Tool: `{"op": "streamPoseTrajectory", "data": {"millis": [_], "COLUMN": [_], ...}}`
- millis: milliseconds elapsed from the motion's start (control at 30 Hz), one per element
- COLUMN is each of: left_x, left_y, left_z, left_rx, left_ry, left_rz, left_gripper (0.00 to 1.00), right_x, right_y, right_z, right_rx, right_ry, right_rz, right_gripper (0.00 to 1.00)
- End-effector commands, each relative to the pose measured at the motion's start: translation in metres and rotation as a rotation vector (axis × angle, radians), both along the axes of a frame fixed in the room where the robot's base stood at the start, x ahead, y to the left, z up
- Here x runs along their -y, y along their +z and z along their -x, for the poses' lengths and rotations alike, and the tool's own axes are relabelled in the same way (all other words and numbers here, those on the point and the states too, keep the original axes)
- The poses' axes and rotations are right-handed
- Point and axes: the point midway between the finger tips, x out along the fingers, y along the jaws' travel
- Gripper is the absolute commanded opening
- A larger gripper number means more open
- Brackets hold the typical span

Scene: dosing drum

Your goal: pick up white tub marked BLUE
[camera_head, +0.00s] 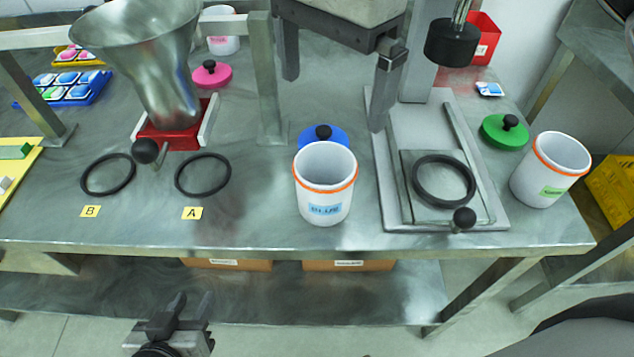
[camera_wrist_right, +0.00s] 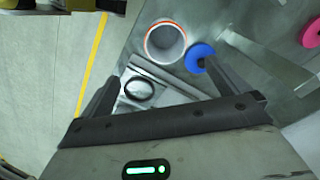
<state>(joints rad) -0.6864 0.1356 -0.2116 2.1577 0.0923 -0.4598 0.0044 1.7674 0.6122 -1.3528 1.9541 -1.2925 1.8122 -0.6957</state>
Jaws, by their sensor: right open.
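The white tub marked BLUE (camera_head: 325,205) stands upright and open on the steel table, with an orange band under its rim and a blue label. In the right wrist view the tub (camera_wrist_right: 165,42) shows from above, beyond the fingertips. My right gripper (camera_wrist_right: 158,72) is open and empty, apart from the tub. My left gripper (camera_head: 172,328) is low at the bottom left, in front of the table and away from the tub. Whether its jaws are open is unclear.
A blue lid (camera_head: 323,134) lies just behind the tub. The press stand with a black ring (camera_head: 443,181) is right of it; another white tub (camera_head: 550,170) and a green lid (camera_head: 505,131) are farther right. Black rings (camera_head: 203,175) and a metal funnel (camera_head: 150,60) are left.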

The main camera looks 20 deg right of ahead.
Motion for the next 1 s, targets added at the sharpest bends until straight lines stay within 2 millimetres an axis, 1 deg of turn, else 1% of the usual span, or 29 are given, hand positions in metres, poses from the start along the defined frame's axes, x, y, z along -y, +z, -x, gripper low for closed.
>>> {"op": "streamPoseTrajectory", "data": {"millis": [33,67,167,267,500,600,700,867,1000], "left_x": [0.001,0.001,0.002,0.002,0.002,0.002,0.002,0.002,0.002], "left_y": [-0.007,-0.008,-0.006,-0.005,-0.005,-0.004,-0.004,-0.004,-0.002], "left_z": [0.0,0.0,0.0,0.0,0.001,0.001,0.001,0.001,0.001], "left_rx": [0.003,0.005,0.005,0.005,0.004,0.004,0.003,0.003,0.0], "left_ry": [0.0,0.0,0.001,0.0,0.001,0.0,0.0,0.001,0.0], "left_rz": [0.007,0.01,0.017,0.019,0.018,0.017,0.017,0.016,0.01], "left_gripper": [0.36,0.36,0.36,0.36,0.36,0.36,0.36,0.36,0.36], "right_x": [0.0,0.0,0.0,0.001,0.0,0.0,0.0,-0.001,-0.003], "right_y": [-0.011,-0.014,-0.023,-0.039,-0.09,-0.106,-0.116,-0.125,-0.145], "right_z": [0.0,0.0,0.0,0.0,0.001,0.0,0.0,0.0,-0.001], "right_rx": [0.0,-0.001,-0.003,-0.005,-0.006,-0.005,-0.003,-0.004,-0.005], "right_ry": [-0.001,-0.001,-0.001,-0.001,0.0,-0.002,-0.001,-0.001,0.0], "right_rz": [0.0,0.0,0.003,0.003,0.001,0.001,-0.001,0.0,0.002], "right_gripper": [1.0,1.0,1.0,1.0,1.0,1.0,1.0,1.0,1.0]}}
